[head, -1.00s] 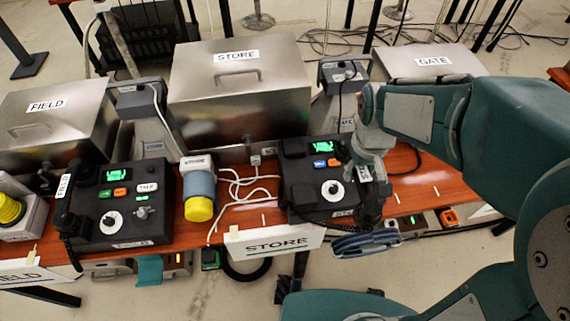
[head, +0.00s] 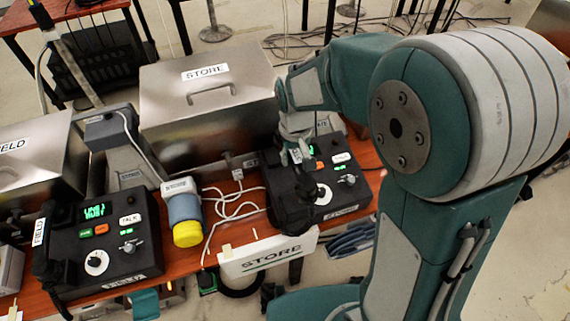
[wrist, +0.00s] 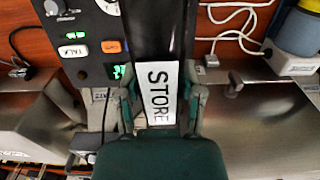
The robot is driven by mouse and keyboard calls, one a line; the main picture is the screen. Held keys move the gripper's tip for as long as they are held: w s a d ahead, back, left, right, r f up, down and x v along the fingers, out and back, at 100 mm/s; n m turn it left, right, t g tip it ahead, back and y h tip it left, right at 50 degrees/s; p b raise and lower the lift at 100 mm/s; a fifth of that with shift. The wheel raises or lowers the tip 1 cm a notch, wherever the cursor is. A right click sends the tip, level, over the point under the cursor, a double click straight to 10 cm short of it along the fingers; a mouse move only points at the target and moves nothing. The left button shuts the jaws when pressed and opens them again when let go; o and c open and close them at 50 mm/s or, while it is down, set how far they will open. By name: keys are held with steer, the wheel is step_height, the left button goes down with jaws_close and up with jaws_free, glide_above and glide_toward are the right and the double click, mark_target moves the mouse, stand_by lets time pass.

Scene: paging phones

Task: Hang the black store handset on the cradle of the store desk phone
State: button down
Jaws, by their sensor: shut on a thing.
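The black store handset (head: 291,207) is held in my gripper (head: 296,152), above or along the left side of the store desk phone (head: 348,193). In the wrist view my gripper (wrist: 161,98) is shut across the white STORE label of the handset (wrist: 150,30), with a finger on each side. The handset runs lengthwise beside the phone's button face (wrist: 85,22). The cradle is hidden under the handset and gripper, so I cannot tell whether they touch. The phone's green display and its orange button show.
The field desk phone (head: 110,240) carries its own handset on its left side. A yellow-capped grey cylinder (head: 186,215) and white cables stand between the phones. A metal STORE box (head: 205,105) is behind, and a STORE sign (head: 268,257) hangs at the table's front edge.

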steer(key=w+f, duration=0.1)
steer(key=f, duration=0.1)
steer(key=a+f, duration=0.1)
steer(key=f, duration=0.1)
steer(key=w+f, duration=0.1)
steer(key=f, duration=0.1)
steer(key=shift+w+a+f, duration=0.35)
steer(key=shift+a+f, duration=0.15)
steer(key=shift+f, duration=0.2)
steer(key=shift+a, duration=0.55)
steer(key=shift+c, duration=1.3)
jaws_free()
steer(key=shift+o, duration=0.2)
steer(key=shift+d, duration=0.45)
